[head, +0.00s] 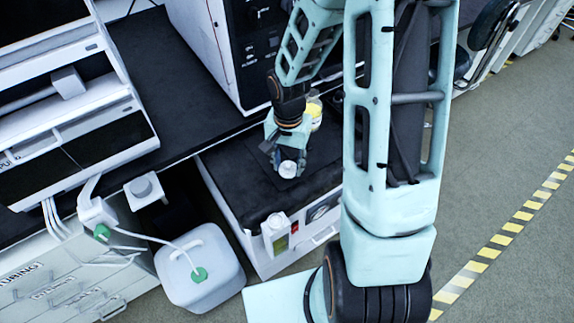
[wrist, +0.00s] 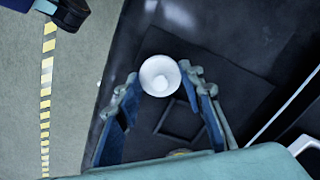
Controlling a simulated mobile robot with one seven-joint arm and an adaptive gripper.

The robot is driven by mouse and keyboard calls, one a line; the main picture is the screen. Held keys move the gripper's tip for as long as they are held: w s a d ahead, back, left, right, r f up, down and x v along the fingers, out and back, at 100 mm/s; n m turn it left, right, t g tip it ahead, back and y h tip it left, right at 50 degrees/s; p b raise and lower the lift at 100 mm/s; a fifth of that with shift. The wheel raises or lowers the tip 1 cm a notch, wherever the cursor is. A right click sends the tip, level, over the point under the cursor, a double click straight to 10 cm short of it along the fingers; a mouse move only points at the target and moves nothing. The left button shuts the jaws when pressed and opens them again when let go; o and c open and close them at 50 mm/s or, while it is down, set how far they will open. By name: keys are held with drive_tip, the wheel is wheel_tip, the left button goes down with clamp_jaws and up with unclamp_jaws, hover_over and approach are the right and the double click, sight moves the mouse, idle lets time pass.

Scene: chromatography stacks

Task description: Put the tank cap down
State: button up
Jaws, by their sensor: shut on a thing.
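The tank cap, a small white round piece (wrist: 160,76), sits between the fingertips of my gripper (wrist: 158,80) in the wrist view. My gripper is shut on it. In the head view my gripper (head: 287,160) points down over the black top of a low white cabinet (head: 225,197), with the white cap (head: 288,169) at its tips. The cap is over a dark mat (wrist: 228,88) in the wrist view. I cannot tell whether it touches the surface.
A clear container with yellow contents (head: 314,112) stands just behind my gripper. A white jug with a green cap (head: 200,265) stands left of the cabinet. The black top around the gripper has free room.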

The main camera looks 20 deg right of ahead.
sight(289, 164)
drive_tip(key=shift+f, duration=0.85)
drive_tip(key=shift+f+b, duration=0.15)
drive_tip(key=shift+b, duration=0.3)
drive_tip(key=o, duration=0.9)
drive_tip(key=shift+o, duration=0.2)
wheel_tip(289, 164, up, 12)
drive_tip(key=p, duration=0.2)
drive_tip(key=shift+r+p, duration=0.2)
drive_tip(key=shift+p, duration=0.2)
drive_tip(key=shift+d, duration=0.1)
